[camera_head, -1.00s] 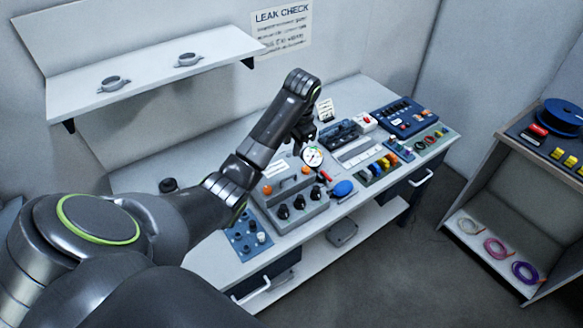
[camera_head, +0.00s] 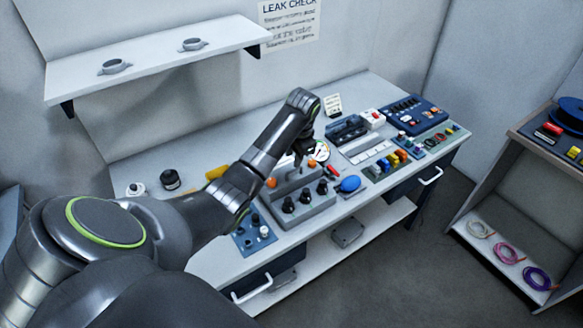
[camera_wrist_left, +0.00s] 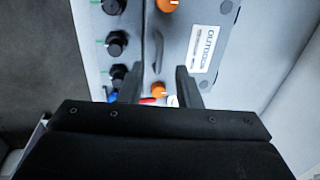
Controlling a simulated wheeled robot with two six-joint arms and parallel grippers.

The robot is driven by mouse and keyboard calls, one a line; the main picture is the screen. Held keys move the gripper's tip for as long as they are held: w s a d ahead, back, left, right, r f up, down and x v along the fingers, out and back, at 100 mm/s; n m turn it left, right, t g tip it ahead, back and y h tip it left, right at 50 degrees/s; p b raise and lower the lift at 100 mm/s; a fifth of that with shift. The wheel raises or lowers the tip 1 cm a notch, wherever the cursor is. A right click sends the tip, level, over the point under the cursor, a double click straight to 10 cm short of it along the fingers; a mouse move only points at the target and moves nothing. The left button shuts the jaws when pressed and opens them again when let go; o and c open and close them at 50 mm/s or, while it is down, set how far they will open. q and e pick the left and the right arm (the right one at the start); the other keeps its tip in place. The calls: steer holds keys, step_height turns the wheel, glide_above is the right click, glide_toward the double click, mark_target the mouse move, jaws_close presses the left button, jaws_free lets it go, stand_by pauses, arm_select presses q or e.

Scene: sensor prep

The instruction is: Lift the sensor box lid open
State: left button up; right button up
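The sensor box appears to be the grey case (camera_head: 290,179) on the bench behind a row of black knobs. Its front edge has orange latches, and my left arm hides part of it. In the left wrist view its lid (camera_wrist_left: 179,40) shows a white label, a dark handle (camera_wrist_left: 158,52) and orange latches. The lid looks shut. My left gripper (camera_head: 303,157) points down at the box's right end. In the wrist view its two fingers (camera_wrist_left: 159,82) are apart, with an orange latch seen between them. Contact cannot be told. My right gripper is out of view.
A grey block with black knobs (camera_head: 305,204) stands in front of the box. A gauge (camera_head: 321,151), blue bulb (camera_head: 348,184) and blue case (camera_head: 415,113) are to the right. A blue tray (camera_head: 254,236) lies front left. A wall shelf (camera_head: 160,62) hangs behind.

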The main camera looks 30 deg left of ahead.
mark_target(291, 171)
arm_select(q)
steer(key=shift+w+a+f, duration=0.1)
steer(key=shift+a+f, duration=0.1)
steer(key=shift+f, duration=0.8)
steer(key=shift+w+a+f, duration=0.1)
steer(key=shift+a+f, duration=0.05)
steer(key=shift+f, duration=0.9)
steer(key=shift+a+f, duration=0.2)
steer(key=shift+f, duration=0.8)
jaws_close()
